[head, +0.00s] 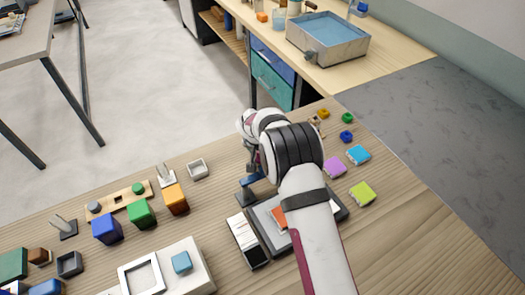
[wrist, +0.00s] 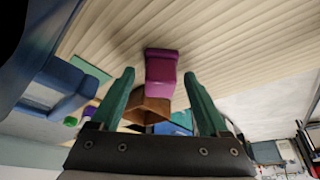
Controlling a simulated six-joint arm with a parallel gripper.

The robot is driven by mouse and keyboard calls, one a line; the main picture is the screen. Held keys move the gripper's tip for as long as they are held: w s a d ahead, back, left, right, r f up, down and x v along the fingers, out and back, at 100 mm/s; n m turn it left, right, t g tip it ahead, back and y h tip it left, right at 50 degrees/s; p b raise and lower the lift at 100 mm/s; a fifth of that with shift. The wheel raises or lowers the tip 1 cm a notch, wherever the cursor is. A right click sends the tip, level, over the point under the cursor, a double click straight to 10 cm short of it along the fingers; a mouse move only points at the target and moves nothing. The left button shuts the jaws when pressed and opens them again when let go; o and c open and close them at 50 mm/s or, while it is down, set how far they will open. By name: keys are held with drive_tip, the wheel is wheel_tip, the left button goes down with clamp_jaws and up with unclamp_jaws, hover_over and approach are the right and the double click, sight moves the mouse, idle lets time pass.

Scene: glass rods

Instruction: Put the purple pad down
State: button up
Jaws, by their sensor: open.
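The purple pad (head: 335,167) lies flat on the wooden table to the right of my arm in the head view, apart from the gripper. In the head view my gripper is mostly hidden by my own wrist, above the table's middle. In the wrist view my gripper (wrist: 159,74) has its two green fingers spread apart. A magenta piece (wrist: 161,64) shows between and beyond the fingertips, with a brown block-like thing (wrist: 148,105) below it in the picture. I cannot tell whether the magenta piece is the pad, and no contact with the fingers shows.
A blue pad (head: 358,154) and a lime pad (head: 362,193) lie near the purple one. A dark tray (head: 267,220) sits beneath my forearm. Blue, green and orange blocks (head: 176,199) stand to the left. Bare wood (head: 415,235) shows at the right front.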

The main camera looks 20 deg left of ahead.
drive_tip(key=v, duration=1.2)
drive_tip(key=s+d+r+m+g, duration=0.1)
drive_tip(key=s+d+r, duration=0.3)
drive_tip(key=d, duration=0.3)
drive_tip(key=s+d+r+m+g, duration=0.1)
drive_tip(key=s+d+r, duration=0.25)
drive_tip(key=d, duration=0.35)
drive_tip(key=s+d+m+g, duration=0.1)
drive_tip(key=s+d, duration=0.2)
drive_tip(key=s, duration=0.5)
drive_tip(key=s+d+r+m+g+y, duration=0.1)
drive_tip(key=s+d, duration=0.1)
drive_tip(key=s, duration=0.7)
drive_tip(key=s+d+r+m+g, duration=0.1)
drive_tip(key=s+d, duration=0.2)
drive_tip(key=s, duration=0.6)
drive_tip(key=shift+s+d+r+m+y, duration=0.15)
drive_tip(key=shift+d+m+y, duration=0.15)
drive_tip(key=shift+d+y, duration=0.1)
